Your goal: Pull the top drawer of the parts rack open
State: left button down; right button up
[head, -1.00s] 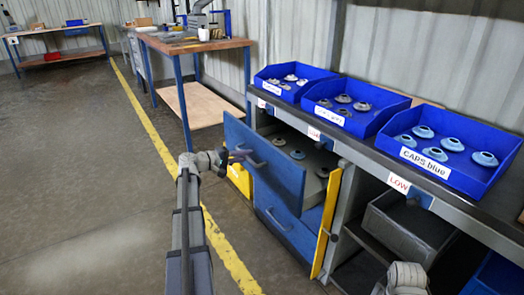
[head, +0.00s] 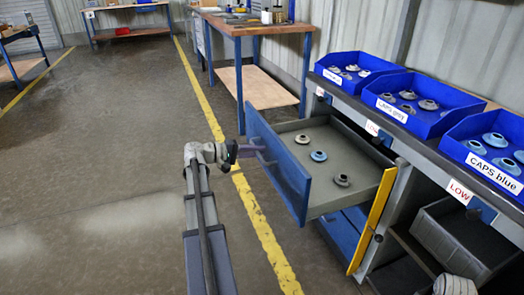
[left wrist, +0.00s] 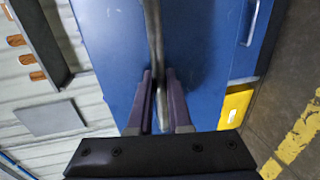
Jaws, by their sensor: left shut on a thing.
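The top drawer (head: 279,163) of the parts rack stands well out from the cabinet, its blue front facing left. Three caps, one of them blue (head: 318,156), lie on its grey floor. My left gripper (head: 262,152) is at the outer side of the drawer front, shut on the drawer handle. In the left wrist view the metal handle bar (left wrist: 153,40) runs between the two purple fingers (left wrist: 160,115), in front of the blue drawer front (left wrist: 105,40). My right gripper is not seen; only a piece of my right arm shows at the bottom right.
Blue bins of caps (head: 404,122) line the rack top, with an open grey bin (head: 462,238) on a shelf below. The floor (head: 110,150) left of the drawer is clear.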

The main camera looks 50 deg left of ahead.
pick_arm(q)
jog(key=c, duration=0.8)
grip_release()
jog(key=shift+c, duration=0.2)
jog(key=p+v, duration=0.1)
jog(key=v, duration=0.6)
jog(key=shift+s+a, duration=0.2)
jog(key=shift+s, duration=0.2)
